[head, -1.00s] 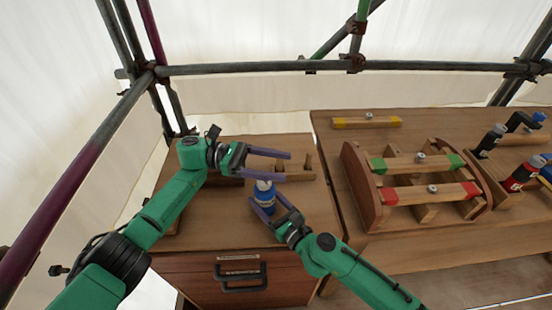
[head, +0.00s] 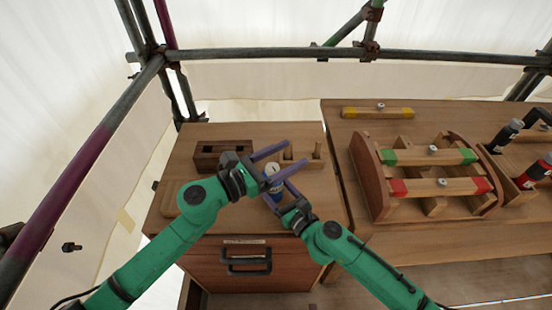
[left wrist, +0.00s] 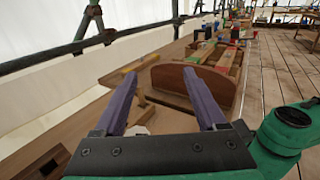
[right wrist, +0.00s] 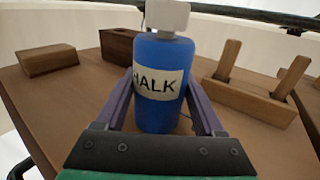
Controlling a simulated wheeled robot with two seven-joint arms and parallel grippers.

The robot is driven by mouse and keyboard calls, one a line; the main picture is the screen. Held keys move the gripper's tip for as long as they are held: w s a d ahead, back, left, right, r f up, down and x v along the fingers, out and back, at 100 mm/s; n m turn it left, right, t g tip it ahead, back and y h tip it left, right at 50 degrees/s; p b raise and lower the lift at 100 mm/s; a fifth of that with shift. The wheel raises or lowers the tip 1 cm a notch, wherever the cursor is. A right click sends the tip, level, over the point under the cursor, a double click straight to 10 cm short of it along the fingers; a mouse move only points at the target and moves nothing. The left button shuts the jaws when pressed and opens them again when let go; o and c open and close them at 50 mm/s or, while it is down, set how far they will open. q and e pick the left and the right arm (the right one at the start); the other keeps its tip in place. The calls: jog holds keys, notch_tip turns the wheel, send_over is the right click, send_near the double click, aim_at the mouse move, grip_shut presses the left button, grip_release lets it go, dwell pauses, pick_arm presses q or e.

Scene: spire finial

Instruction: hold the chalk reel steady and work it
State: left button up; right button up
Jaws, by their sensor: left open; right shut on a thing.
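The chalk reel is an upright blue bottle (right wrist: 160,95) with a white "CHALK" label and a white top (right wrist: 166,14). In the head view, the reel (head: 275,184) is over the small cabinet top, partly hidden by fingers. My right gripper (right wrist: 163,80) is shut on its body, one finger at each side. My left gripper (head: 298,153) is open, and the white top shows between its fingers in the head view. I cannot tell whether they touch it.
A dark slotted block (head: 221,152) and a block with two pegs (head: 303,158) stand on the cabinet top (head: 180,170). A drawer handle (head: 248,262) is below. On the right bench are a rack with green- and red-ended bars (head: 370,178) and a yellow-ended bar (head: 378,112).

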aim_at(275, 164)
pick_arm(q)
jog(key=s+a+f+n+t+y, duration=0.6)
jog(key=f+n+t+y, duration=0.15)
jog(key=y, duration=0.25)
jog(key=shift+n, duration=0.35)
jog(key=x, duration=1.1)
jog(key=shift+w+d+r, duration=0.1)
jog(key=shift+w+d, duration=0.1)
jog(key=shift+w, duration=0.15)
grip_shut()
